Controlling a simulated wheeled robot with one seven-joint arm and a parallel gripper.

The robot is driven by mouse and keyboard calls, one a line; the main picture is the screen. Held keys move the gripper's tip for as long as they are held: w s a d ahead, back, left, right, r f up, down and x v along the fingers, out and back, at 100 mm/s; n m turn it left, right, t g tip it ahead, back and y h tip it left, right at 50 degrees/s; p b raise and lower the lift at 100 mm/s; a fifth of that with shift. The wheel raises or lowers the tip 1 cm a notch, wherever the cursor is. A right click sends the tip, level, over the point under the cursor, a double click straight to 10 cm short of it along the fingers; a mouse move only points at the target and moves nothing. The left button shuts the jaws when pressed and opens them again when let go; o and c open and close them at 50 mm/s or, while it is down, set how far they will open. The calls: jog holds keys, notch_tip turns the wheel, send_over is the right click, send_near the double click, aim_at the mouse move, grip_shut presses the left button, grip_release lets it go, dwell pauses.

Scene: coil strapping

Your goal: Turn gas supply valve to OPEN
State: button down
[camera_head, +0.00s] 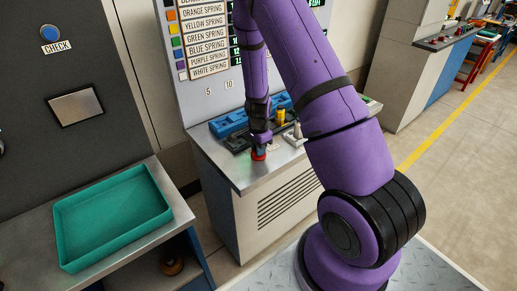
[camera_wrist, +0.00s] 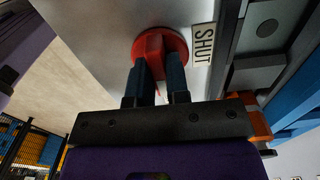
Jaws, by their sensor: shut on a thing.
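The gas supply valve is a red round knob with a raised bar grip (camera_wrist: 158,46) on the metal top of the cabinet. In the wrist view a white label reading SHUT (camera_wrist: 203,45) is beside it; no OPEN label shows. My gripper (camera_wrist: 158,80) has its two dark blue fingers on either side of the red bar and is shut on it. In the head view the red valve (camera_head: 258,153) shows small under my gripper (camera_head: 261,140), near the front of the cabinet top. The fingers partly hide the knob.
A blue tray (camera_head: 229,123) and small yellow and white items (camera_head: 280,116) sit behind the valve on the cabinet (camera_head: 235,177). A panel of spring labels (camera_head: 205,45) rises behind. A green tray (camera_head: 70,256) is on the left bench.

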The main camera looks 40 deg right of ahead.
jog(key=c, duration=1.1)
grip_release()
jog(key=shift+r, duration=0.1)
notch_tip(320, 180, up, 11)
